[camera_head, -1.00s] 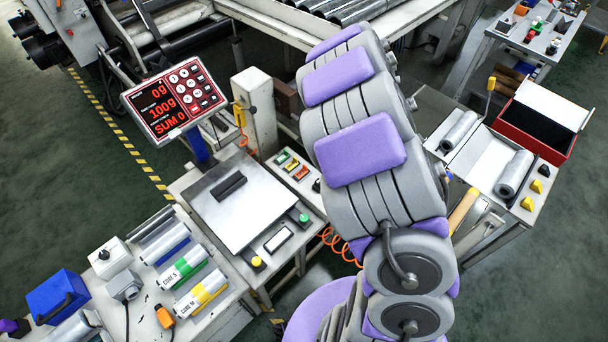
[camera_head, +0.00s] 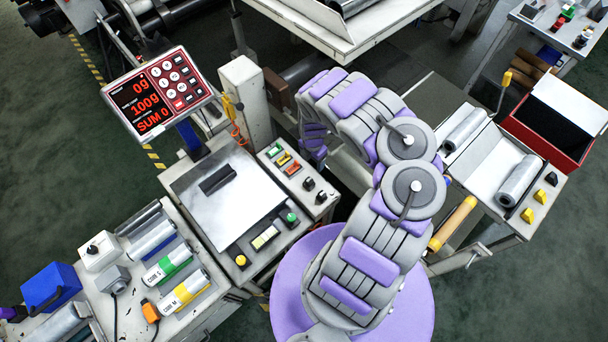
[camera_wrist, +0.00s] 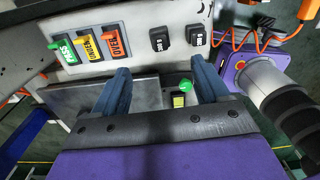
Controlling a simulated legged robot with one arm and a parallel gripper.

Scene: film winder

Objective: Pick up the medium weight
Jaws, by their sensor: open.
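My gripper (camera_wrist: 163,76) is open and empty in the wrist view, its two blue fingers apart above the scale's controls. In the head view its fingers do not show clearly behind my arm. Nothing in view is marked as the medium weight. A yellow-labelled roll marked CORE M (camera_head: 185,291) lies on the left bench beside a green-labelled roll (camera_head: 167,264). The scale plate (camera_head: 225,215) carries a dark bar (camera_head: 218,179), and the display (camera_head: 155,95) reads 0g, 100g, SUM 0.
The button panel (camera_head: 296,178) sits right of the plate; its coloured buttons (camera_wrist: 88,48) also show in the wrist view. A grey post (camera_head: 246,100) rises behind it. A blue box (camera_head: 50,287) stands far left.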

